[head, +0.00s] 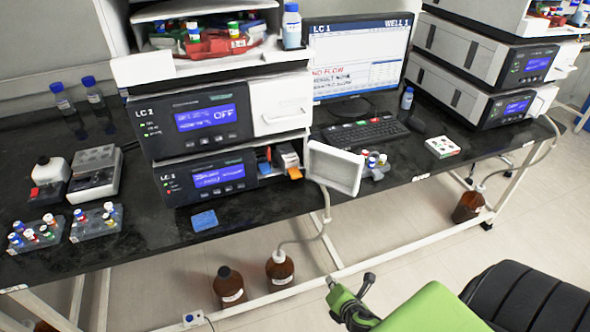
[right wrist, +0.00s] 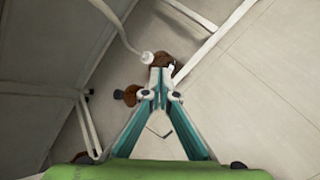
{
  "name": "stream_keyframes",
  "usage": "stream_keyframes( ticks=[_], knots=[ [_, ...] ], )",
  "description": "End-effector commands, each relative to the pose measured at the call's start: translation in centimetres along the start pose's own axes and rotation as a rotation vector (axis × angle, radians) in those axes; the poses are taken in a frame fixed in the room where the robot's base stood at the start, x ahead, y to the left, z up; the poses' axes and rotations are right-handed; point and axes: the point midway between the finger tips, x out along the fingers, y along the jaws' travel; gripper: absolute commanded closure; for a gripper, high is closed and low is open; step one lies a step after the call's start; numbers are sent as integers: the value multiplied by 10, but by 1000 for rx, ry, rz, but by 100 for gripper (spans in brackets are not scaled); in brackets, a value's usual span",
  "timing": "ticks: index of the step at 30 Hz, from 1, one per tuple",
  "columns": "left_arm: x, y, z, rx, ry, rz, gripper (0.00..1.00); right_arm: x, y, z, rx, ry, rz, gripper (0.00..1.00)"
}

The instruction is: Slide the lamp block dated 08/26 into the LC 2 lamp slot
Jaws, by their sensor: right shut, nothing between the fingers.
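I cannot read a date on any block or tell which is the 08/26 lamp block. My right gripper (head: 350,302) is in front of and below the bench, well apart from the bay. In the right wrist view its teal fingers (right wrist: 160,97) meet, shut and empty. My left gripper is not in view.
Brown bottles (head: 229,286) stand on the floor under the bench with tubing. Vial racks (head: 97,222), a blue sponge (head: 204,221), a keyboard (head: 366,131) and a small white box (head: 442,147) are on the bench. A dark chair (head: 525,300) stands lower right. The floor between is free.

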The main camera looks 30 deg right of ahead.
Motion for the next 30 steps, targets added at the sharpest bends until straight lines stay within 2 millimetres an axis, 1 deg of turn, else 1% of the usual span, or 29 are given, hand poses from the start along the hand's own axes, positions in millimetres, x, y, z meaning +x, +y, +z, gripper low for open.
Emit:
stream_keyframes(
  ticks=[1,2,3,5,6,9,10,12,13,15,17,20,23,30],
  knots=[
    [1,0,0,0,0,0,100,-8,42,27,-147,-60,86,100],
    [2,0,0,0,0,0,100,-15,66,42,-235,-101,130,100],
    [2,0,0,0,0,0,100,-26,96,59,-346,-157,183,100],
    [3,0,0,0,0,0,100,-45,137,82,-494,-245,251,100],
    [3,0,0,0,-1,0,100,-59,162,95,-580,-303,290,100],
    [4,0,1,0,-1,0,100,-92,209,119,-743,-431,357,100],
    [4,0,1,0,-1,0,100,-100,219,124,-778,-462,370,100],
    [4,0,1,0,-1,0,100,-114,236,132,-838,-517,390,100],
    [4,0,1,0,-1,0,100,-119,241,135,-854,-533,396,100],
    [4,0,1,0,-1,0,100,-124,249,138,-878,-556,403,100],
    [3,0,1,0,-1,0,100,-123,253,141,-885,-564,406,100],
    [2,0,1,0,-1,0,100,-114,259,144,-883,-564,405,100],
    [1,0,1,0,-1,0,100,-101,268,149,-882,-565,405,100],
    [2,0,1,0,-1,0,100,-64,294,163,-880,-564,405,100]
  ],
)
